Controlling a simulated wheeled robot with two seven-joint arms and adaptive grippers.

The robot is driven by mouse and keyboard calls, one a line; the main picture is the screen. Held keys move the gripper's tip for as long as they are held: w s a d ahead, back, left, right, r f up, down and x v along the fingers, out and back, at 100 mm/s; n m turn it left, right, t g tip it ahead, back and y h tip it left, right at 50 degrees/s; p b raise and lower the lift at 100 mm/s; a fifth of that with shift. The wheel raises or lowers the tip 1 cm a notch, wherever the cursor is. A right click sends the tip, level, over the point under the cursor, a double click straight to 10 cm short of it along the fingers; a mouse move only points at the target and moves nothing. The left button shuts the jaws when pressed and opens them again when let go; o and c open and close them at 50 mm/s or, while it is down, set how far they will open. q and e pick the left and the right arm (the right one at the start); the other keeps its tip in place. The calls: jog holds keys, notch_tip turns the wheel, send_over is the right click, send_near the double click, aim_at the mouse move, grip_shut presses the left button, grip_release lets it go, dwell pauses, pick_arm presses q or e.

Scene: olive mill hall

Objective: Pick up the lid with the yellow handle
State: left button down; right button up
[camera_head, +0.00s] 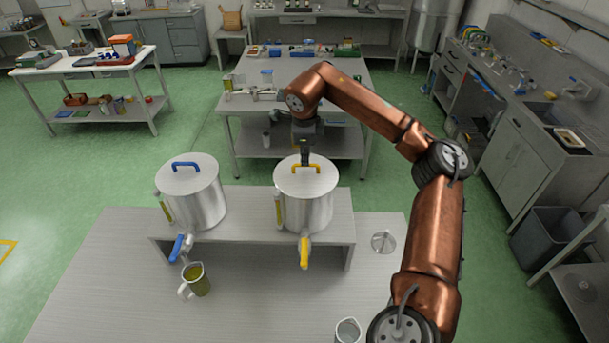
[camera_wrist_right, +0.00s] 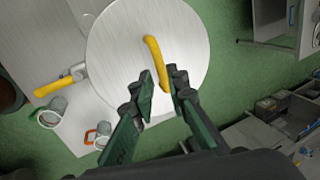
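The lid (camera_head: 318,182) with the yellow handle (camera_head: 295,168) sits on the right-hand steel tank (camera_head: 308,212), which has a yellow tap. My right gripper (camera_head: 305,160) points down just over this handle. In the right wrist view the lid (camera_wrist_right: 118,45) is a large pale disc, and the curved yellow handle (camera_wrist_right: 155,55) runs toward the gap between my fingertips (camera_wrist_right: 164,88). The fingers are apart, one on each side of the handle's near end; I cannot tell whether they touch it. My left gripper is not in view.
A second tank (camera_head: 205,205) with a blue-handled lid (camera_head: 188,178) stands to the left on the same raised shelf (camera_head: 250,225). A jug of green-yellow liquid (camera_head: 197,282) stands below it. A metal cup (camera_head: 348,331) is at the table's front. A cluttered table (camera_head: 300,67) stands behind.

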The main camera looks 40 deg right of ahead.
aim_at(306, 170)
jog(key=shift+d+f, duration=0.1)
jog(key=shift+f, duration=0.25)
jog(key=p+x, duration=0.2)
jog(key=x, duration=0.2)
jog(key=shift+w+d+f, duration=0.15)
jog(key=shift+f, duration=0.4)
jog(key=shift+c, duration=0.2)
grip_shut()
jog(key=shift+r, duration=0.15)
